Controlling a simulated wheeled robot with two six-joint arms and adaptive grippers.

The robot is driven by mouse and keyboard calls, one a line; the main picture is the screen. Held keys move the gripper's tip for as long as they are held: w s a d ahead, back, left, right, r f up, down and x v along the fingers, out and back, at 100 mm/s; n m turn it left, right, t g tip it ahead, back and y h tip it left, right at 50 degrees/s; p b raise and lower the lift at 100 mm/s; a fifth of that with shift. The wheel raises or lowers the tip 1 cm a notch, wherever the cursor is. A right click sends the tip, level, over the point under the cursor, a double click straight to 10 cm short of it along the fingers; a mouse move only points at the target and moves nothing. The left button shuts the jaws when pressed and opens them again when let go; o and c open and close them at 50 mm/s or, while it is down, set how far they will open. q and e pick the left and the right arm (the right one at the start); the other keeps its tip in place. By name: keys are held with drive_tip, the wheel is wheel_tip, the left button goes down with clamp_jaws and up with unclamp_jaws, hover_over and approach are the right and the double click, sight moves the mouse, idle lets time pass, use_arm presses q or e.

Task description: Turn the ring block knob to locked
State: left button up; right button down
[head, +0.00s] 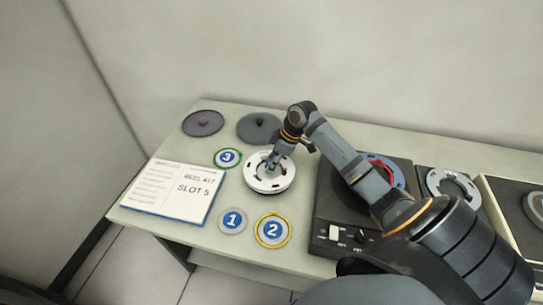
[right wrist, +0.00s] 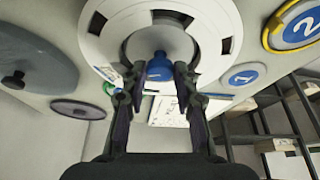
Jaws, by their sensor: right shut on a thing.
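The ring block (head: 262,186) is a round white ring with dark slots, lying on the table left of the middle in the head view. In the right wrist view the white ring block (right wrist: 100,45) fills the top, with a pale grey centre. Its blue knob (right wrist: 159,66) stands at that centre. My right gripper (head: 271,165) comes down over the block from above. In the right wrist view my right gripper (right wrist: 159,76) has its two fingers on either side of the knob, shut on it. I cannot read any locked marking. My left gripper is not in view.
Discs 1 (head: 232,220), 2 (head: 273,230) and 3 (head: 228,158) lie around the block. An open booklet reading SLOT 5 (head: 192,206) lies left. Two grey lids (head: 203,123) are behind. A dark player unit (head: 327,215) stands right, beneath my right arm.

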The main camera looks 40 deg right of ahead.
drive_tip(key=m+h+p, duration=0.1)
drive_tip(key=m+p, duration=0.2)
drive_tip(key=p, duration=0.1)
drive_tip(key=m+t+h+p, duration=0.1)
drive_tip(key=m+p, duration=0.2)
drive_tip(key=p, duration=0.1)
drive_tip(key=m+h+p, duration=0.1)
drive_tip(key=m+p, duration=0.1)
drive_tip(key=p, duration=0.2)
drive_tip(key=shift+s+a+r+m+t, duration=0.2)
drive_tip(key=shift+a+r+m+t, duration=0.1)
drive_tip(key=shift+m, duration=0.1)
drive_tip(key=shift+f+m+h+p, duration=0.3)
drive_tip(key=shift+m+h+p, duration=0.2)
drive_tip(key=shift+m+p, duration=0.9)
drive_tip(key=c, duration=1)
unclamp_jaws()
drive_tip(key=shift+r, duration=0.35)
drive_tip(key=v, duration=1.1)
drive_tip(key=shift+s, duration=0.2)
